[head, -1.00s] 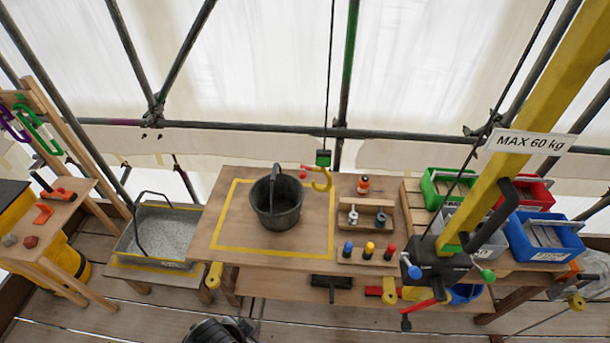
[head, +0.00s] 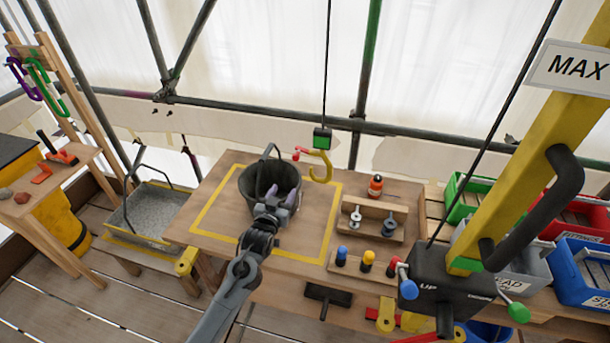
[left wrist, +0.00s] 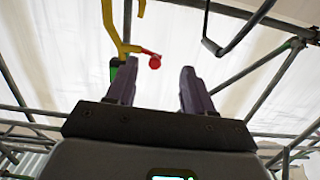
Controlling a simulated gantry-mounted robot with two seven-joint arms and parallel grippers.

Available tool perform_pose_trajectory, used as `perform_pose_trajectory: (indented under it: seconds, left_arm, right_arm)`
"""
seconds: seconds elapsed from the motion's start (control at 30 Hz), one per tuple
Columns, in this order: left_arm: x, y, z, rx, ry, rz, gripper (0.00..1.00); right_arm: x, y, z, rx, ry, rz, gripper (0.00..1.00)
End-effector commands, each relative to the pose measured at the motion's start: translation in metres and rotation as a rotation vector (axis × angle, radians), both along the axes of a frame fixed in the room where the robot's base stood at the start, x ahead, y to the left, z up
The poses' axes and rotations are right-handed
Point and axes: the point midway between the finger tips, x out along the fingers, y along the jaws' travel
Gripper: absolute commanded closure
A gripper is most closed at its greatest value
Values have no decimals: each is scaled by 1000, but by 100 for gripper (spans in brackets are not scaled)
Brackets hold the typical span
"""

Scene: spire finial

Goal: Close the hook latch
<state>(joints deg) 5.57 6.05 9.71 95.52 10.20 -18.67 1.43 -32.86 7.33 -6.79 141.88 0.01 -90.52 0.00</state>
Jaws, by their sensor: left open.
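The yellow hook (head: 327,168) hangs from a green block (head: 322,138) on a thin line, just right of the dark bucket. Its red-tipped latch (head: 299,153) sticks out to the left from the top of the hook. My left gripper (head: 282,193) is open and empty, in front of the bucket and below left of the hook. In the left wrist view the hook (left wrist: 117,25) and the latch's red ball (left wrist: 154,62) show beyond my fingertips; the ball appears between them, apart from both fingers. My right gripper is not in view.
The dark bucket (head: 250,185), handle raised, stands on the wooden table (head: 215,238) inside a yellow outline. A wooden holder (head: 372,222) and coloured pegs (head: 366,260) stand at right. A yellow post (head: 550,140) with a control box rises at far right.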

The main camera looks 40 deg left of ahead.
Motion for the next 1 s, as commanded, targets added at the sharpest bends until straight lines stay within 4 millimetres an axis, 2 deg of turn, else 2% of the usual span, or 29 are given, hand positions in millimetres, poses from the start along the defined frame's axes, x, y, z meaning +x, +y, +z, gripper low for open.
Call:
perform_pose_trajectory:
  seconds: [0.03,0.2,0.47,0.8,1.0]
  left_arm:
    - [10,3,1,-2,-34,6,48]
    - [27,5,28,-3,-97,10,48]
    - [50,12,38,-4,-114,8,48]
    - [99,31,37,-4,-113,8,48]
    - [120,38,36,-3,-112,7,48]
  right_arm:
    - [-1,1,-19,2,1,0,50]
    - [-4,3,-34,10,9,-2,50]
    - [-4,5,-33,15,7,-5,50]
    - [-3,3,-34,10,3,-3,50]
    - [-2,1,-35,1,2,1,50]
